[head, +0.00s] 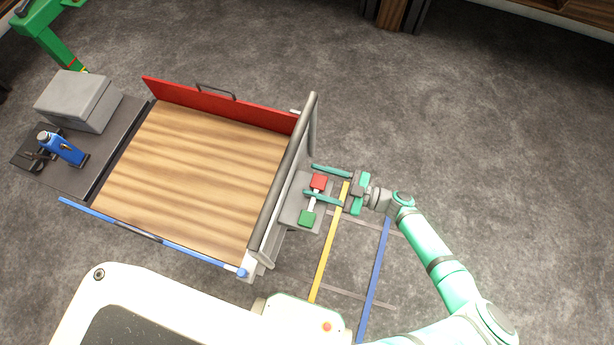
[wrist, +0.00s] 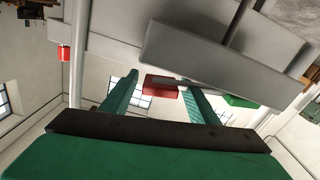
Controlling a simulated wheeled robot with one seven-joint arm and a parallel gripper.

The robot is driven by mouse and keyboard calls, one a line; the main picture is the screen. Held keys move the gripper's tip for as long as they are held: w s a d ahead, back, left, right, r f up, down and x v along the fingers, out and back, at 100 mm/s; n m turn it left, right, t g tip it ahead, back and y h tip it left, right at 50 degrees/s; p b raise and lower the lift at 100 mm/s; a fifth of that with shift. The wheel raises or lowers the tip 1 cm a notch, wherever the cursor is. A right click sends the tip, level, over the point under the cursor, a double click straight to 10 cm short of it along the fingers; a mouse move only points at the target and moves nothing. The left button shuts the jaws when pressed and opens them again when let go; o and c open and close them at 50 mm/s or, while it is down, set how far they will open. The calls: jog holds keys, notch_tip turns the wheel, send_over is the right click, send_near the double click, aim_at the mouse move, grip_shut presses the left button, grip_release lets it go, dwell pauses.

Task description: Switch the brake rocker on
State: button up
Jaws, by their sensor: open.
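The brake rocker has a red pad (head: 318,182) and a green pad (head: 307,218) joined by a pale bar, on a grey plate (head: 290,212) beside the cart's right end. My gripper (head: 309,180) is open and comes in from the right. In the head view its two teal fingers lie on either side of the red pad, and one crosses over the pale bar. In the wrist view the red pad (wrist: 160,86) shows between the fingertips, and the green pad (wrist: 240,101) is beyond the right finger. I cannot tell whether a finger touches the rocker.
A wood-topped bed (head: 200,170) with a red back board (head: 215,103) and a grey rail (head: 285,170) stands left of the rocker. A dark shelf holds a grey box (head: 75,98) and a blue tool (head: 62,150). Yellow (head: 330,240) and blue (head: 374,275) bars lie near my arm.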

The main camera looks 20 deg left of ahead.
aim_at(307, 183)
jog(key=shift+a, duration=1.7)
